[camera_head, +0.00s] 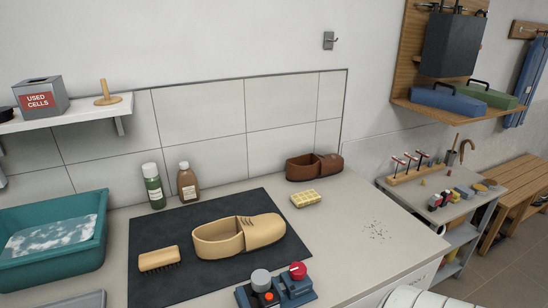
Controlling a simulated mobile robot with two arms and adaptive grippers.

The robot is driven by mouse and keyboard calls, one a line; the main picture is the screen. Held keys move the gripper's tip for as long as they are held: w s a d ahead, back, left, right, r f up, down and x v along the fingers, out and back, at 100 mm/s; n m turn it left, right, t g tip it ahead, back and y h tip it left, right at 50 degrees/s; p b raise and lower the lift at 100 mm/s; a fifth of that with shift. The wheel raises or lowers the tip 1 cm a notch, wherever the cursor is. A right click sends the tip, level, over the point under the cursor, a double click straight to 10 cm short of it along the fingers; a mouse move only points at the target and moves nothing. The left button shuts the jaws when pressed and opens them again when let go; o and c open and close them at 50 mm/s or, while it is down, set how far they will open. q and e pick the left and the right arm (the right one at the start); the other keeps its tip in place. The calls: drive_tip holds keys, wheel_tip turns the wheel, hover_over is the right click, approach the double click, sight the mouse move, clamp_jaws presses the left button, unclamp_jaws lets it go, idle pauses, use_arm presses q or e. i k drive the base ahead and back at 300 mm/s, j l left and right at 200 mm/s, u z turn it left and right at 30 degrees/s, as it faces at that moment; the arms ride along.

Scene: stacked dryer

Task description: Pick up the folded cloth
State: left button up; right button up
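A small yellow block-like item with a checked pattern (305,198) lies flat on the grey counter, just right of the dark mat. It looks like the folded cloth, though it is small in this view. Nothing touches it. Neither of my grippers shows in the head view, so their state is hidden.
A tan shoe (262,232), a brush (159,259) and a blue device with knobs (276,289) are on the dark mat (190,288). Bottles (188,182) and a brown shoe (312,167) stand behind. A teal basin (62,275) is left. The counter's right side is mostly clear.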

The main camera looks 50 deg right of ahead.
sight(306, 198)
drive_tip(key=z, duration=1.8)
drive_tip(key=l, duration=0.1)
